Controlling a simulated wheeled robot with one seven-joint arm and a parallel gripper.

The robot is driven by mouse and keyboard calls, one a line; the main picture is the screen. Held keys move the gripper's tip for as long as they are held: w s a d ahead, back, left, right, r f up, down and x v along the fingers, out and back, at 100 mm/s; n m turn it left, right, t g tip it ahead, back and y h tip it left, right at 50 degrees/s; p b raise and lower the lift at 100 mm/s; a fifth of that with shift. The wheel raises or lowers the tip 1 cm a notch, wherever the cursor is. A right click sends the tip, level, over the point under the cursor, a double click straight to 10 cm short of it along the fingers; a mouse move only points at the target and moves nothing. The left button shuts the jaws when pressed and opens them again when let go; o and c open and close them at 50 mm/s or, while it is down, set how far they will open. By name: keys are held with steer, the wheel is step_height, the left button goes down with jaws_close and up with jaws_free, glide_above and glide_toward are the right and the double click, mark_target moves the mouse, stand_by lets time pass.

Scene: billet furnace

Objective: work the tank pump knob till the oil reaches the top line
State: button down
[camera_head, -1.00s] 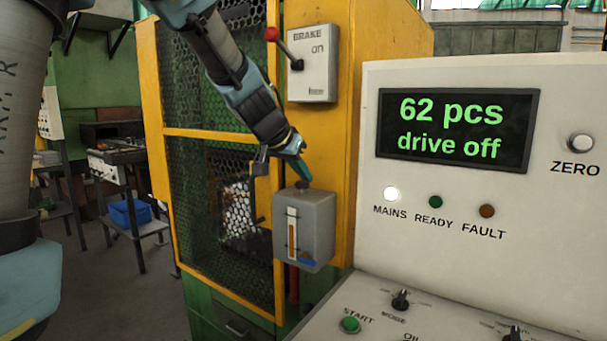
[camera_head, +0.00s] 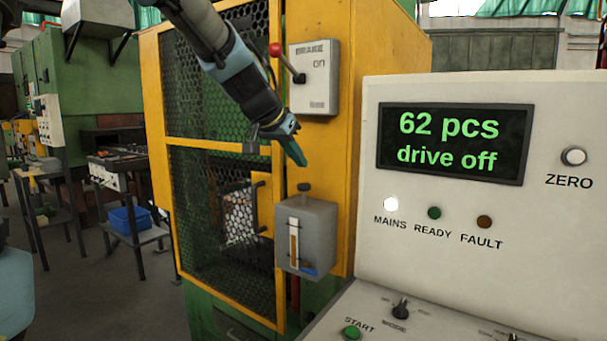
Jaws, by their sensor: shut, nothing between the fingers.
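The grey oil tank (camera_head: 318,235) is fixed to the yellow machine frame, left of the control panel. Its dark pump knob (camera_head: 304,187) stands up on the tank's top. A narrow upright sight glass (camera_head: 293,243) on the tank's front shows an amber oil column; its exact level against the line marks is too small to read. My gripper (camera_head: 299,158) is shut and empty. Its green fingertips point down, a little above the knob and apart from it. The knob is in plain view.
A brake box (camera_head: 314,78) with a red-tipped lever (camera_head: 276,49) is close beside my arm. The control panel (camera_head: 450,255) reads "62 pcs, drive off", with the MAINS lamp (camera_head: 391,204) lit. A mesh guard (camera_head: 215,190) stands behind.

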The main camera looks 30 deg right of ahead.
steer(key=b+v, duration=0.1)
steer(key=v, duration=0.4)
steer(key=shift+s+a+r, duration=0.15)
steer(key=shift+a+r, duration=0.1)
stand_by(0.3)
